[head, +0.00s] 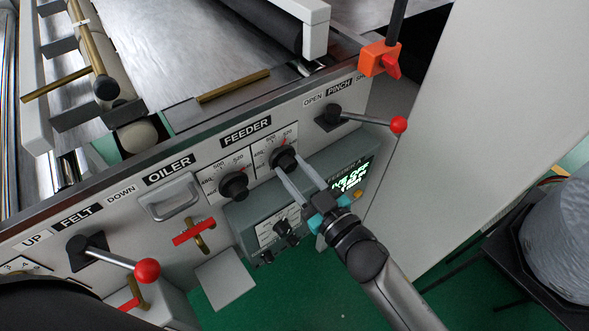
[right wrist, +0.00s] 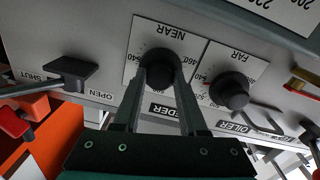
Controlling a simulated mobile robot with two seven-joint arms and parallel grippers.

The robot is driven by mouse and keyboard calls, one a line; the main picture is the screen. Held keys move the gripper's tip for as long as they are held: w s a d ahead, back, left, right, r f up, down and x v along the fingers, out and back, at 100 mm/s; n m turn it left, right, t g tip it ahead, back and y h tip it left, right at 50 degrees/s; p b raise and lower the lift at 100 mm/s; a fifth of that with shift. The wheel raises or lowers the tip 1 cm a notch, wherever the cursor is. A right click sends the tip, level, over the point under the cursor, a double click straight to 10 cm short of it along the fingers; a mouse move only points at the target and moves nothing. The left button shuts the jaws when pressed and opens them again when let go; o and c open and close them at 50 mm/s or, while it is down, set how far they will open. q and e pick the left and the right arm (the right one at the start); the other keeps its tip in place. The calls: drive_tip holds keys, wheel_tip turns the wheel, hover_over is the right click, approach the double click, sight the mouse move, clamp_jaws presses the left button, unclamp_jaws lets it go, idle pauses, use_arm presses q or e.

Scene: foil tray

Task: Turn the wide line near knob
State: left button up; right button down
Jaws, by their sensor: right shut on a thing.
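The near knob (head: 283,159) is a black round knob on a white dial plate, the right one of two under the FEEDER label. In the right wrist view the black knob (right wrist: 157,62) sits below the word NEAR, with numbers around it. My right gripper (head: 288,166) reaches it from the lower right. In the right wrist view its two fingers (right wrist: 160,74) lie on either side of the knob and are shut on it. The fingers cover part of the dial. My left gripper is not in view.
The far knob (head: 235,185) stands close to the left. Below is a grey-green box (head: 251,211) with small knobs and a lit display (head: 351,176). A red-tipped lever (head: 398,124) projects at the upper right, another (head: 147,270) at the lower left. Green floor is open below.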

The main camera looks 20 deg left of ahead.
drive_tip(key=n, duration=0.6)
drive_tip(key=shift+f+n, duration=0.1)
drive_tip(key=shift+n, duration=0.2)
idle(0.4)
drive_tip(key=shift+c, duration=2.3)
unclamp_jaws()
drive_tip(key=v, duration=1.5)
drive_tip(key=shift+d+p, duration=0.15)
drive_tip(key=shift+p, duration=0.2)
drive_tip(key=shift+f, duration=0.1)
